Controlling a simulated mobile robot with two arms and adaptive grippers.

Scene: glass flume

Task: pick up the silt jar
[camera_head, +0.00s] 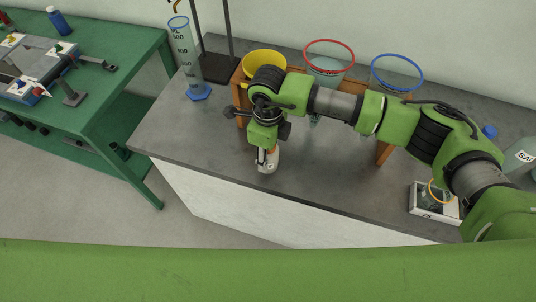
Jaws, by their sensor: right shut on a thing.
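My right arm reaches in from the right across the grey bench, and its gripper (266,151) points down near the bench's front part. It is shut on a small pale thing (268,165), which fits the silt jar. The fingers and wrist cover most of it, and no label can be read. I cannot tell whether its base touches the bench top. My left gripper is not in view.
A wooden rack (238,97) holding yellow, red-rimmed (330,43) and blue-rimmed funnels stands behind my arm. A tall measuring cylinder (186,60) stands back left. A small scale (422,204) lies at right. The bench's front-left top is clear. A green table (105,90) stands left.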

